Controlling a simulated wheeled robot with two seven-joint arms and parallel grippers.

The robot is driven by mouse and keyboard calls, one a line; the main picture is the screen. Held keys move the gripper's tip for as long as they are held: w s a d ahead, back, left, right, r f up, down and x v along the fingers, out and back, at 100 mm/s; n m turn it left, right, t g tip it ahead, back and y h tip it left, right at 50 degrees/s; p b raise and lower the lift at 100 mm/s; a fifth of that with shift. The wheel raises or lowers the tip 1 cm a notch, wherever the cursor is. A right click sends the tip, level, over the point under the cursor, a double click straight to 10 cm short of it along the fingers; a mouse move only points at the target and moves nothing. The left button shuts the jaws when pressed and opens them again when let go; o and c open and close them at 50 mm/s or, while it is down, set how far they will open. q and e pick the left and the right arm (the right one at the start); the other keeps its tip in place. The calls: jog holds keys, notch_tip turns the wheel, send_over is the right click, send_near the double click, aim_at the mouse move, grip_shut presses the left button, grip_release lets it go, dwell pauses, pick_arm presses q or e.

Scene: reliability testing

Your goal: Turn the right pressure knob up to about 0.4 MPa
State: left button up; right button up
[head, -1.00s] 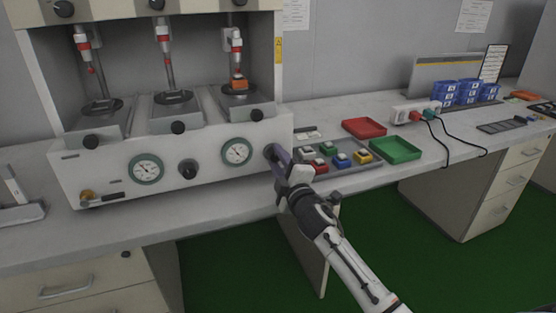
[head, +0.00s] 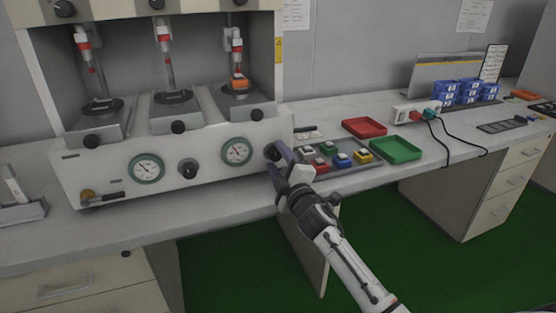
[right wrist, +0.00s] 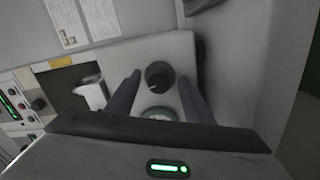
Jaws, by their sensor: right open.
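The right pressure knob (head: 271,153) is dark and round, on the front panel of the testing machine, right of the right gauge (head: 236,152). In the right wrist view the knob (right wrist: 159,75) sits between my finger lines, with the gauge (right wrist: 158,113) below it. My right gripper (head: 279,156) is open in front of the knob, one finger to each side in the wrist view (right wrist: 159,88). I cannot tell whether the fingers touch it. The gauge's needle is too small to read. My left gripper is out of view.
A second knob (head: 187,168) and left gauge (head: 147,168) are on the same panel of the machine (head: 110,165). Right of my gripper lie a grey tray (head: 345,166) of coloured blocks, a red tray (head: 364,127) and a green tray (head: 396,150).

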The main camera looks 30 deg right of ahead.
pick_arm(q)
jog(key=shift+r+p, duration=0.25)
jog(key=shift+p, duration=0.1)
pick_arm(e)
jog(key=v, duration=1)
jog(key=shift+s, duration=0.2)
pick_arm(q)
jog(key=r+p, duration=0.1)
jog(key=p, duration=0.1)
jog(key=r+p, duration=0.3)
jog(key=p, duration=0.1)
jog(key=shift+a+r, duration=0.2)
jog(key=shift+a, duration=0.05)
pick_arm(e)
jog(key=s+a+f+m+g+y, duration=0.7)
jog(key=s+a+f+m+g, duration=0.2)
jog(key=s+a+f, duration=1.3)
jog(key=s, duration=0.3)
jog(key=shift+s+f, duration=0.2)
jog(key=shift+s, duration=0.2)
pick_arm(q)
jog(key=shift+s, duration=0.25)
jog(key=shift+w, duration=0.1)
